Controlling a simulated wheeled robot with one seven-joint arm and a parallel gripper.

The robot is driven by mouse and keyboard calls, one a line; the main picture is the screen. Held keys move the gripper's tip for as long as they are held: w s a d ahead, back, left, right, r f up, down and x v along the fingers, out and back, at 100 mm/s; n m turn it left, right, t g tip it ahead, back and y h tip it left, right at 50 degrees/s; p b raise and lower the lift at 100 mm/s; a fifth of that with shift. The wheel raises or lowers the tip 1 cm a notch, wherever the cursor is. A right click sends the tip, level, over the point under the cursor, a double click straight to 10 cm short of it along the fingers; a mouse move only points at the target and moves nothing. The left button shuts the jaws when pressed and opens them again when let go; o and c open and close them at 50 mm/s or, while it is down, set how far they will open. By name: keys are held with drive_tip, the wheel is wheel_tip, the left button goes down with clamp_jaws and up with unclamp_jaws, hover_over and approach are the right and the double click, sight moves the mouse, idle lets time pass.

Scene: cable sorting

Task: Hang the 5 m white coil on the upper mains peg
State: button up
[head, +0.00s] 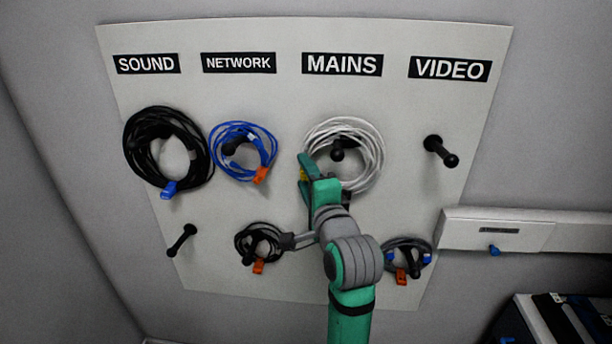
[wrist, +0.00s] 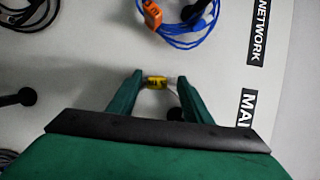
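The white coil (head: 376,160) is a ring of white cable under the MAINS label in the head view. It surrounds the upper mains peg (head: 338,154), whose dark knob shows inside the ring. Whether the coil's weight rests on the peg I cannot tell. My gripper (head: 303,173) is at the coil's lower left side. In the wrist view its green fingers (wrist: 160,77) stand apart, open, on either side of a yellow band (wrist: 156,83) on the cable. A gap shows beside the band. Most of the coil is hidden there behind my gripper.
A black coil (head: 133,150) and a blue coil (head: 244,126) hang to the left. Smaller coils hang below, one (head: 262,232) beside my arm, another (head: 408,243) right of it. The upper video peg (head: 441,150) and lower sound peg (head: 181,240) are bare.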

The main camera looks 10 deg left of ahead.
drive_tip(key=v, duration=1.1)
drive_tip(key=s+d+f+n+h, duration=0.1)
drive_tip(key=s+f+h, duration=0.3)
drive_tip(key=f, duration=1.1)
drive_tip(key=s+d+f+n+h, duration=0.2)
drive_tip(key=s+f, duration=0.4)
drive_tip(key=f, duration=0.8)
drive_tip(key=s+f+n, duration=0.3)
drive_tip(key=s, duration=0.6)
drive_tip(key=s+f+n, duration=0.3)
drive_tip(key=s+n, duration=0.1)
drive_tip(key=s, duration=0.5)
drive_tip(key=s+f+n+g+h, duration=0.1)
drive_tip(key=s+f+n, duration=0.2)
drive_tip(key=s, duration=0.7)
drive_tip(key=shift+a+n, duration=0.3)
drive_tip(key=shift+a, duration=0.15)
